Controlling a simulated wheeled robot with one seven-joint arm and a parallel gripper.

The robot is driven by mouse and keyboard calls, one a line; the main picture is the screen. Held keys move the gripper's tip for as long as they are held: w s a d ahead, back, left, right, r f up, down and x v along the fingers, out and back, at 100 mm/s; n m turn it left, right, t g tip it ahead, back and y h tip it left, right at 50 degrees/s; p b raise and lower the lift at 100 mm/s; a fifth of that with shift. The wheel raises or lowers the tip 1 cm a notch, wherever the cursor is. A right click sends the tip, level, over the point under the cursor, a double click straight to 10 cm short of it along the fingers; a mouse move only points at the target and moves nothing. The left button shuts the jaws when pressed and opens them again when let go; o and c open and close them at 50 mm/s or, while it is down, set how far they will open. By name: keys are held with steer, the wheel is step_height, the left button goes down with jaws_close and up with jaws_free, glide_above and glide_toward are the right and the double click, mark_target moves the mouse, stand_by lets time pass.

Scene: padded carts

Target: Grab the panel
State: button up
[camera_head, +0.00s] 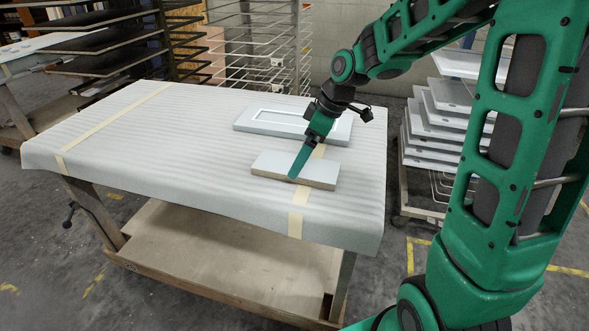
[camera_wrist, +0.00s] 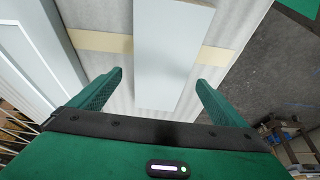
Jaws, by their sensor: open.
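A plain, pale grey-blue panel (camera_head: 270,164) with a tan edge lies flat on the padded cart (camera_head: 110,130), towards its right end. My gripper (camera_head: 296,174) points down at this panel from above, with its fingers over or beside it in the head view. In the wrist view the panel (camera_wrist: 170,45) runs between the two open fingers (camera_wrist: 159,78), with a visible gap on each side. Nothing is held.
A framed panel (camera_head: 262,122) lies just behind the plain one and shows at left in the wrist view (camera_wrist: 35,50). Tan tape strips (camera_head: 110,130) cross the padding. A wire rack (camera_head: 262,45) and a cart of stacked panels (camera_head: 432,130) stand beyond. The cart's left half is clear.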

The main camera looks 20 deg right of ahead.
steer(key=shift+x, duration=1.55)
steer(key=c, duration=1.4)
steer(key=shift+r, duration=0.1)
